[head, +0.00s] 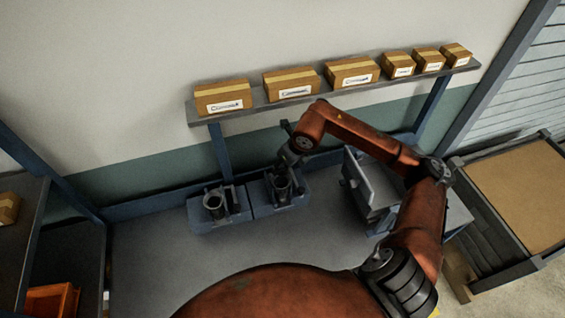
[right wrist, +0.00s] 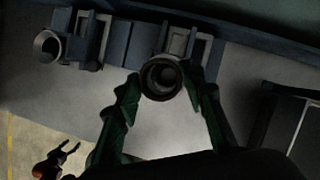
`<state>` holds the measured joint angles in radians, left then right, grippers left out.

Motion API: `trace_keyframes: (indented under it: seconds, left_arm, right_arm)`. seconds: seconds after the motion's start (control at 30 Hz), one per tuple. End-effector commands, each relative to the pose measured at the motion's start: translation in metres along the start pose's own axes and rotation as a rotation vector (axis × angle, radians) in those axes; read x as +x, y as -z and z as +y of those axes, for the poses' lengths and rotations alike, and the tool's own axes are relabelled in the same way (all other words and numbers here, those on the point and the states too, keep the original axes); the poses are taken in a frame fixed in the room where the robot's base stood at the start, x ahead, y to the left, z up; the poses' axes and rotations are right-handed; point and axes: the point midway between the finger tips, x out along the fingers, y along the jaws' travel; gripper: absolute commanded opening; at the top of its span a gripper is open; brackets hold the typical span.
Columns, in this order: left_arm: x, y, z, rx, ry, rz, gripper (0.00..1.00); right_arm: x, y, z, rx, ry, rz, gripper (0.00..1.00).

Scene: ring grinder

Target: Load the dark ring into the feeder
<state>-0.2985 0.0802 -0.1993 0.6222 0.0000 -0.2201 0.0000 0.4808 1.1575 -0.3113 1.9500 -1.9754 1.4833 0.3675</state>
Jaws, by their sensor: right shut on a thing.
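A dark ring (right wrist: 162,77) sits between the fingertips of my right gripper (right wrist: 163,80) in the right wrist view, and the gripper is shut on it. The ring is over or at the round cup of the right one of two blue-grey feeder units (head: 290,203); I cannot tell whether it is inside. In the head view my right gripper (head: 284,166) reaches down at that unit. The left unit (head: 235,217) has an empty-looking dark cup (head: 214,204). My left gripper (right wrist: 68,150) shows small at the lower left of the right wrist view, its fingers apart and empty.
A shelf (head: 370,88) with several cardboard boxes runs along the wall above the units. A grey machine with an upright plate (head: 357,180) stands right of them, partly behind my right arm. The grey surface (head: 190,262) in front is clear.

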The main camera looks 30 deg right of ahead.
Motion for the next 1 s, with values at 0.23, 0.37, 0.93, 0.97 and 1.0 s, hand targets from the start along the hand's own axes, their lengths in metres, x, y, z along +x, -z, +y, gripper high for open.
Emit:
trace_keyframes:
  seconds: [0.23, 0.37, 0.93, 0.97, 1.0]
  left_arm:
    - [0.009, -0.006, 0.001, 0.000, -0.001, -0.007, 0.57]
    - [0.014, -0.007, 0.001, 0.000, -0.001, -0.007, 0.57]
    - [0.019, -0.006, 0.001, 0.001, -0.001, -0.006, 0.57]
    - [0.019, -0.006, 0.002, 0.001, -0.001, -0.006, 0.57]
    - [0.019, -0.006, 0.001, 0.001, -0.001, -0.006, 0.57]
  right_arm:
    - [0.019, 0.009, 0.000, 0.001, -0.003, 0.001, 0.10]
    - [0.030, 0.014, -0.001, 0.002, -0.001, 0.001, 0.10]
    - [0.044, 0.020, -0.001, 0.002, 0.000, 0.000, 0.10]
    - [0.044, 0.020, -0.001, 0.002, 0.000, 0.000, 0.10]
    - [0.044, 0.020, -0.001, 0.002, 0.000, 0.000, 0.10]
